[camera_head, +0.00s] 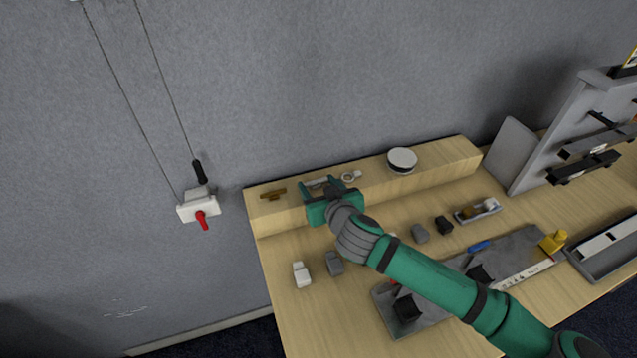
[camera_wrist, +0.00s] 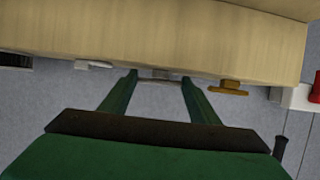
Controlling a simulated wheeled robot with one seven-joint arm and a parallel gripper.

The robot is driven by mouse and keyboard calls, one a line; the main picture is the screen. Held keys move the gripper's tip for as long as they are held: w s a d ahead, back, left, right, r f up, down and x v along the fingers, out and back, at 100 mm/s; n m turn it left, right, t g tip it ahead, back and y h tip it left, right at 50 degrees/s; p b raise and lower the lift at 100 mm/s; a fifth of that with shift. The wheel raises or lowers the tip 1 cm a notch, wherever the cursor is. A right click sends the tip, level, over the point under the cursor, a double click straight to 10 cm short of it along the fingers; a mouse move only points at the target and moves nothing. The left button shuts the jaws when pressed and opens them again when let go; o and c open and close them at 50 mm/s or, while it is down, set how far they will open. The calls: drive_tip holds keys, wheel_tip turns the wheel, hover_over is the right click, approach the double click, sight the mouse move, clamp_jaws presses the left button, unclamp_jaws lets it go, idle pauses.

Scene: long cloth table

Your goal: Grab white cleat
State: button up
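A pale grey-white cleat (camera_wrist: 160,75) lies on the raised wooden ledge, at its wall-side edge in the wrist view. My gripper (camera_wrist: 160,79) is open, with one finger on each side of this cleat and a gap to both. In the head view my gripper (camera_head: 330,189) is over the ledge and covers most of the cleat. A brown cleat (camera_head: 272,195) lies to the left on the ledge; it also shows in the wrist view (camera_wrist: 230,88), just outside the right finger. A small whitish fitting (camera_head: 350,176) lies right of the gripper.
A round white-topped black item (camera_head: 402,160) stands farther right on the ledge (camera_head: 455,155). Small white (camera_head: 301,274) and grey (camera_head: 334,263) blocks stand on the table in front. A white box with a red handle (camera_head: 199,208) hangs on the wall at left.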

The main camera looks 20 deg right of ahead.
drive_tip(key=shift+a, duration=0.45)
drive_tip(key=shift+c, duration=0.6)
